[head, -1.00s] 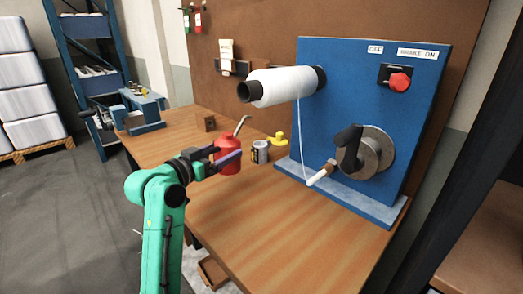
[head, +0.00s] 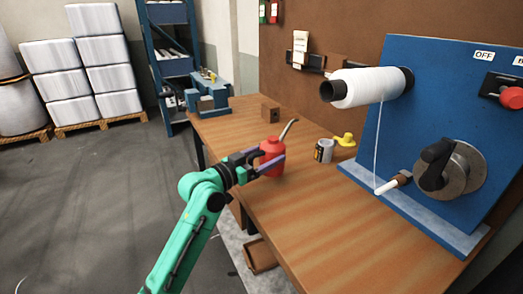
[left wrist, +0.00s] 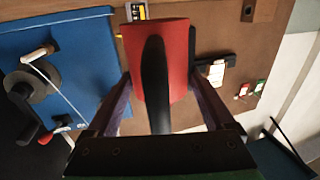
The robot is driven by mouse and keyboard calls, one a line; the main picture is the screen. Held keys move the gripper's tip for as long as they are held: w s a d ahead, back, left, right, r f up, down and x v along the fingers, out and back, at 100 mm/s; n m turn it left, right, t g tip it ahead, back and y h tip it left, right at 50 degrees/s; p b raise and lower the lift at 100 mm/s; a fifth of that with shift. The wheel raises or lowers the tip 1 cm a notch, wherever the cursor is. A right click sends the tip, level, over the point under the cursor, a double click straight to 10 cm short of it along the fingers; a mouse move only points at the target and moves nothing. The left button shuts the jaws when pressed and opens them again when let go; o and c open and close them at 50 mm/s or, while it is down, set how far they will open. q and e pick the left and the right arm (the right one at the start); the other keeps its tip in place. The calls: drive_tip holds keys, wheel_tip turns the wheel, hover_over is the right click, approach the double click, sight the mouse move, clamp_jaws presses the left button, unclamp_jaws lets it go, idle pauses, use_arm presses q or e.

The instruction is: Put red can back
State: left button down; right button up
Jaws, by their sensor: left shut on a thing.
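The red can (head: 271,160), an oil can with a thin grey spout, is upright over the left part of the wooden bench. My left gripper (head: 264,165) is shut on its body, with one finger on each side. In the left wrist view the red can (left wrist: 178,60) sits between the two fingers, its dark handle (left wrist: 155,85) facing the camera. I cannot tell whether its base touches the bench. My right gripper is not in view.
A small grey tin (head: 324,151) and a yellow object (head: 346,140) stand right of the can. A brown block (head: 270,112) is behind it. The blue loom panel (head: 400,120) with white spool (head: 365,87) stands at right. The bench front (head: 320,230) is clear.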

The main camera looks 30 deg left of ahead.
use_arm(q)
drive_tip(key=shift+d+f+b, duration=0.1)
drive_tip(key=shift+f+b, duration=0.3)
drive_tip(key=shift+f, duration=0.75)
drive_tip(key=shift+a, duration=0.25)
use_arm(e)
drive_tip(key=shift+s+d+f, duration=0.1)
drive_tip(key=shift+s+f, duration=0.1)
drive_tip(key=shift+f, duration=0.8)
use_arm(q)
drive_tip(key=shift+d+b, duration=0.15)
drive_tip(key=shift+b, duration=0.15)
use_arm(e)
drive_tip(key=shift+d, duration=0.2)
use_arm(q)
drive_tip(key=shift+f, duration=0.15)
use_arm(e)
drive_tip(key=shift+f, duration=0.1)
use_arm(q)
drive_tip(key=shift+f+b, duration=0.35)
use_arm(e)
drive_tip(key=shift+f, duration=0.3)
use_arm(q)
unclamp_jaws()
